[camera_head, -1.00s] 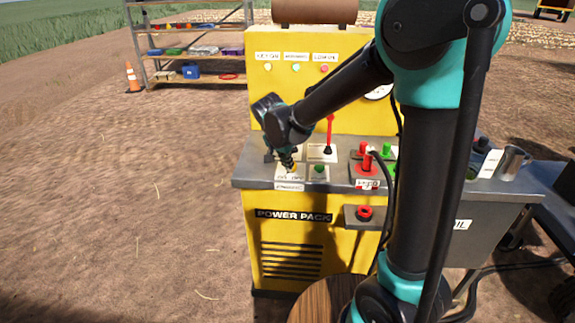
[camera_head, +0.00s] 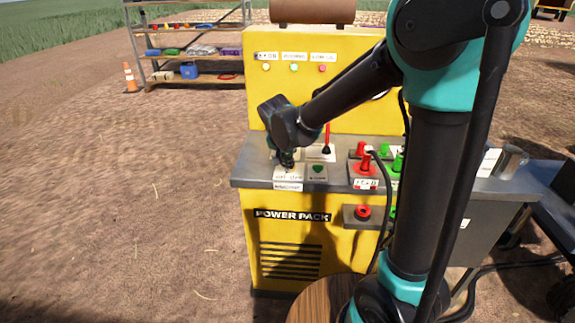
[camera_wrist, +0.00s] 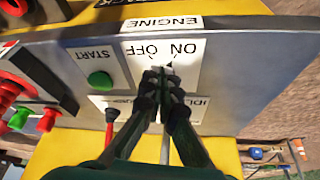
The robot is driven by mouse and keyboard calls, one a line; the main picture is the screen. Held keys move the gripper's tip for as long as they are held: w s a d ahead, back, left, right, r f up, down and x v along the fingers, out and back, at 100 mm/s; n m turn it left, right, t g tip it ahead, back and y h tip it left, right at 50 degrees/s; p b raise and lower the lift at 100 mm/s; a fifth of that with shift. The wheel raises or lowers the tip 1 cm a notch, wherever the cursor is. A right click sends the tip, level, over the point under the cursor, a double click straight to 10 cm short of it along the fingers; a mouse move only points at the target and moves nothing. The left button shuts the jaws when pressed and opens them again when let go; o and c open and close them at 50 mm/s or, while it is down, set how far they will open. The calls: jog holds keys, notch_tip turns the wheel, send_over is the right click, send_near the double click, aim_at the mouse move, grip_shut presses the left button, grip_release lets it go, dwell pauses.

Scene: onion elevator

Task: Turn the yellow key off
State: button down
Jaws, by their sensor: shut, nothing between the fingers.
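The engine switch plate (camera_wrist: 192,62), marked ON and OFF, is on the sloped grey top of the yellow power pack (camera_head: 290,240). My gripper (camera_wrist: 166,78) points down at this plate, and its fingers are close together over the spot just by the ON and OFF words. In the head view my gripper (camera_head: 286,163) is at the left front part of the panel. I cannot make out the yellow key; my fingers cover that spot. A small dark pointer shows beside the fingertips. I cannot tell whether the fingers touch the key.
A green START button (camera_wrist: 99,79) is beside the plate. A red-handled lever (camera_head: 327,138) stands behind it. Red plugs (camera_head: 366,163) and green plugs (camera_head: 397,162) are to the right. A shelf (camera_head: 190,50) and an orange cone (camera_head: 129,78) stand far left on open ground.

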jog(key=shift+d+n, duration=0.1)
jog(key=shift+n, duration=0.2)
jog(key=shift+d+n+y, duration=0.4)
jog(key=shift+n+y, duration=0.1)
jog(key=shift+n, duration=0.7)
jog(key=shift+w+d+n+y, duration=0.15)
jog(key=shift+d+n+y, duration=0.2)
jog(key=shift+n, duration=0.6)
jog(key=shift+w+d+n+y, duration=0.15)
jog(key=shift+n+y, duration=0.3)
jog(key=shift+n, duration=0.5)
jog(key=shift+d, duration=0.15)
